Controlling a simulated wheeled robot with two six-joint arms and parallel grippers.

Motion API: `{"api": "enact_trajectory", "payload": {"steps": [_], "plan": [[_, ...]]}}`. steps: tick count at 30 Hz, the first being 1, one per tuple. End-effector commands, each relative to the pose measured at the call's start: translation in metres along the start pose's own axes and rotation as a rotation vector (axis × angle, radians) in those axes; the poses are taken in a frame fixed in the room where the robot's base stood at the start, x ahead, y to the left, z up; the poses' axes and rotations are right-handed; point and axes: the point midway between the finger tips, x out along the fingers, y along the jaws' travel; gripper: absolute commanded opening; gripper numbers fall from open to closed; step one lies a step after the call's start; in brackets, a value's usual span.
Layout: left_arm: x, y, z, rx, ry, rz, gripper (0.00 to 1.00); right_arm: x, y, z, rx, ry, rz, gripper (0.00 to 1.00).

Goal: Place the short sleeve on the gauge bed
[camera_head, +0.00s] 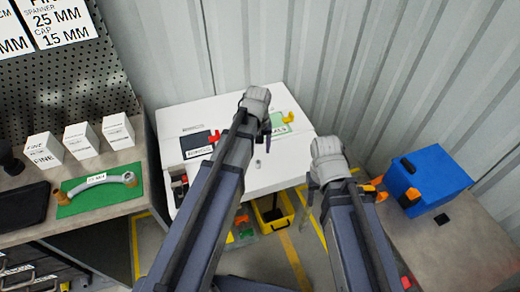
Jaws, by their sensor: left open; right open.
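A small grey cylindrical piece (257,163) stands on the white bench top (235,178); it is too small to tell whether it is the short sleeve. I cannot clearly pick out the gauge bed. My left gripper (265,128) is over the bench top, beyond the small grey piece, its fingers mostly hidden by my wrist. My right gripper (318,184) is at the bench's right front corner, its fingers also largely hidden. Both are open, and I see nothing held in either.
A blue bin (424,182) stands on the right counter (455,240). A yellow tray (273,214) sits low between my arms. A corrugated wall closes the back.

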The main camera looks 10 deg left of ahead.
Motion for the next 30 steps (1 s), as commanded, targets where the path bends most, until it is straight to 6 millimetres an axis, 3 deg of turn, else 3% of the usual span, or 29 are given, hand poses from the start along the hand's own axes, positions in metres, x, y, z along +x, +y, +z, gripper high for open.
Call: {"api": "enact_trajectory", "payload": {"steps": [7,16,23,30], "plan": [[0.002,-0.001,0.001,-0.009,-0.006,-0.006,0.65,0.002,0.000,0.000,0.000,0.000,0.000,0.50],[0.027,-0.001,0.001,-0.008,-0.005,-0.005,0.65,0.026,-0.003,-0.001,0.000,0.000,0.000,0.50],[0.028,-0.001,0.001,-0.007,-0.005,-0.005,0.65,0.028,-0.003,-0.001,0.000,0.000,0.000,0.50],[0.051,-0.003,0.001,-0.007,-0.005,-0.005,0.65,0.051,-0.005,-0.003,0.000,0.000,0.000,0.50]]}}
